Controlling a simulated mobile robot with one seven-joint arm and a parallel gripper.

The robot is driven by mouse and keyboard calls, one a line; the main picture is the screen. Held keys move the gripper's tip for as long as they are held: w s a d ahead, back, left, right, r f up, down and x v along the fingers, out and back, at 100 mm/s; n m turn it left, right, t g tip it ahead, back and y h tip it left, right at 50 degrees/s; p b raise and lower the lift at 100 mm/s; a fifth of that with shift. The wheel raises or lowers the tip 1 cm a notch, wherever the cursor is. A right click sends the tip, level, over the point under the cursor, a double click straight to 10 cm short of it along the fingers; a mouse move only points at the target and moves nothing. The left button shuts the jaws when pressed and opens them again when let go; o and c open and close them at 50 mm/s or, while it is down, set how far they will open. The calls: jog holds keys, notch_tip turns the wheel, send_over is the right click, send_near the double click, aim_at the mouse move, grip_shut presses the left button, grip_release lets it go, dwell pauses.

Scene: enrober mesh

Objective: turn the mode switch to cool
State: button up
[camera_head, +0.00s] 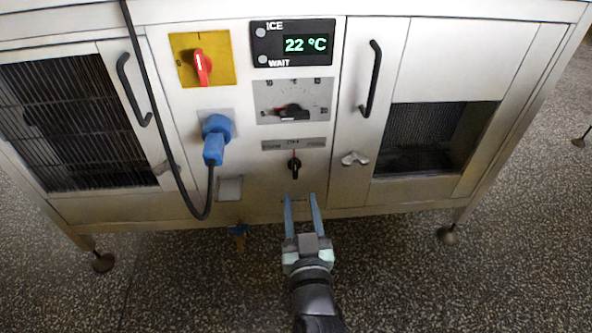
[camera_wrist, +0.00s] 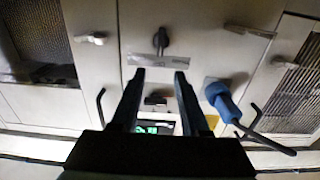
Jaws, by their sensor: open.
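The mode switch (camera_head: 294,165) is a small black knob low on the middle of the machine's front panel. Its handle stands about upright, in line with the middle mark of the grey label plate (camera_head: 293,144) above it. The plate's middle word looks like OFF; the side words are too small to read. My gripper (camera_head: 300,197) is open and empty, its two fingers pointing at the panel just below the switch in the head view. In the upside-down wrist view, the switch (camera_wrist: 161,41) shows beyond the fingertips (camera_wrist: 159,74), apart from them.
A blue plug (camera_head: 214,140) with a black cable hangs left of the switch. Above are a temperature dial (camera_head: 292,110), a display (camera_head: 293,43) reading 22 °C and a red switch (camera_head: 202,68) on yellow. A door latch (camera_head: 355,158) sticks out to the right.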

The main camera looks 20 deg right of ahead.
aim_at(295, 166)
jog(key=b+x, duration=0.1)
jog(key=x, duration=0.7)
jog(key=shift+w+d+f+b, duration=0.15)
jog(key=shift+w+f+b, duration=0.05)
jog(key=shift+w+b, duration=0.2)
jog(key=shift+b+x, duration=0.3)
jog(key=shift+x, duration=0.5)
jog(key=shift+r, duration=0.15)
grip_shut()
